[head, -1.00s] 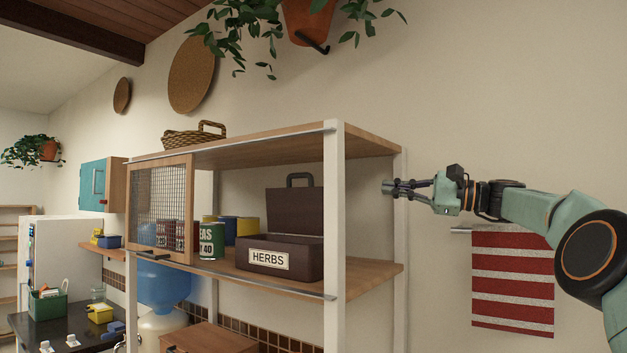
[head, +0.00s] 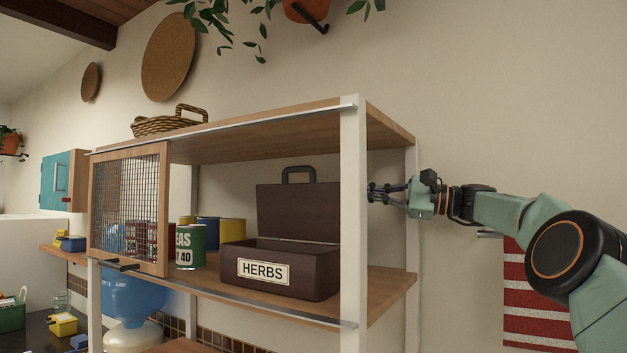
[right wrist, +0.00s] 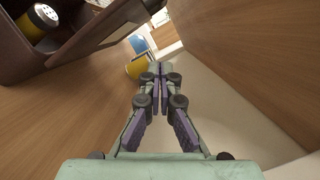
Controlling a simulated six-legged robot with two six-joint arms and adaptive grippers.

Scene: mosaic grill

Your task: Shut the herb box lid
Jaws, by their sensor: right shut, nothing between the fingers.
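The herb box (head: 318,277) is dark brown with a HERBS label and stands on the middle shelf. Its lid (head: 290,212) is open, standing upright at the back with a handle on top. My right gripper (head: 372,192) is shut and empty at the shelf's right end, beside the front post and at about lid height. In the right wrist view the gripper (right wrist: 158,70) points along the shelf, with the open box (right wrist: 70,68) and its lid (right wrist: 128,22) at upper left, apart from the fingers. A jar (right wrist: 40,20) shows inside the box. My left gripper is out of view.
A white front post (head: 353,220) stands between the box and my right arm. An upper board (head: 260,125) covers the space. Green (head: 190,247) and yellow cans stand left of the box, near a mesh door (head: 130,210). A striped red towel (head: 530,300) hangs at right.

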